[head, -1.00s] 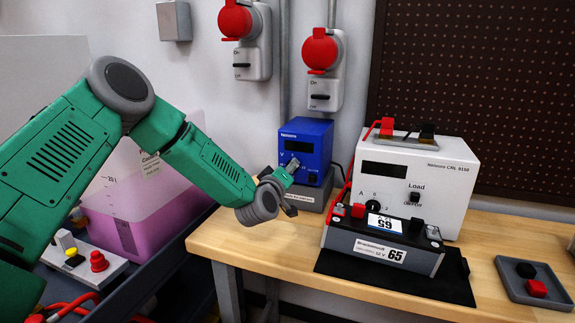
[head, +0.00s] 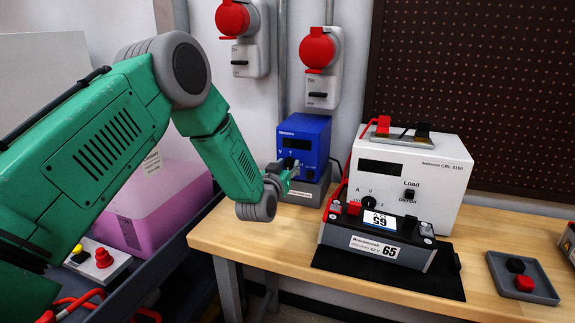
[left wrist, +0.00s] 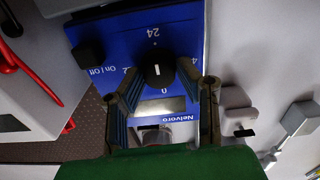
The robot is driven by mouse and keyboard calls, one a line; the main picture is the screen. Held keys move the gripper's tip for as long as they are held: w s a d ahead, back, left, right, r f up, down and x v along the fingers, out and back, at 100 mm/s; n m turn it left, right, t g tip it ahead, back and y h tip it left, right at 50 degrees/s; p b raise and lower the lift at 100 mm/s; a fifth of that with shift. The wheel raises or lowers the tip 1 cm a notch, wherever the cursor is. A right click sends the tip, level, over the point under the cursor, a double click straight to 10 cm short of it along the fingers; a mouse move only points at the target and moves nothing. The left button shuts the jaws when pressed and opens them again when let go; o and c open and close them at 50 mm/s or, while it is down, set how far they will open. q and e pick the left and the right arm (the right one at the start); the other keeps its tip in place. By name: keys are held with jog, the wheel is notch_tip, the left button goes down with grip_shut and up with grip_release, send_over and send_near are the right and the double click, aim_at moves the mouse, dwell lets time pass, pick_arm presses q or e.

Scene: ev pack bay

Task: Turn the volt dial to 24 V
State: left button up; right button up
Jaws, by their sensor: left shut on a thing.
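The blue Nelvoro power supply (head: 312,128) stands at the back of the bench against the wall. Its black volt dial (left wrist: 158,73) shows upside down in the left wrist view, with the 24 label above it and the 0 below. The dial's short white mark lies roughly along the line between 24 and 0; I cannot tell which end points. My left gripper (head: 291,170) is at the supply's front face. In the left wrist view my left gripper (left wrist: 160,78) has its fingers on either side of the dial, shut on it. My right gripper is not in view.
A white load unit (head: 440,165) stands right of the supply. A grey battery module (head: 375,240) lies on a black mat (head: 440,283) in front of it. A small tray (head: 545,292) is at the right. Bare wood shows in front of the supply.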

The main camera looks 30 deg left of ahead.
pick_arm(q)
jog(key=shift+s+d+f+m, duration=0.1)
jog(key=shift+s+f+m, duration=0.1)
jog(key=shift+f+m, duration=0.3)
jog(key=shift+f, duration=0.1)
jog(key=o, duration=1.1)
jog(key=shift+o, duration=0.2)
jog(key=shift+w, duration=0.2)
jog(key=shift+r, duration=0.2)
jog(key=v, duration=1.2)
jog(key=shift+f, duration=0.15)
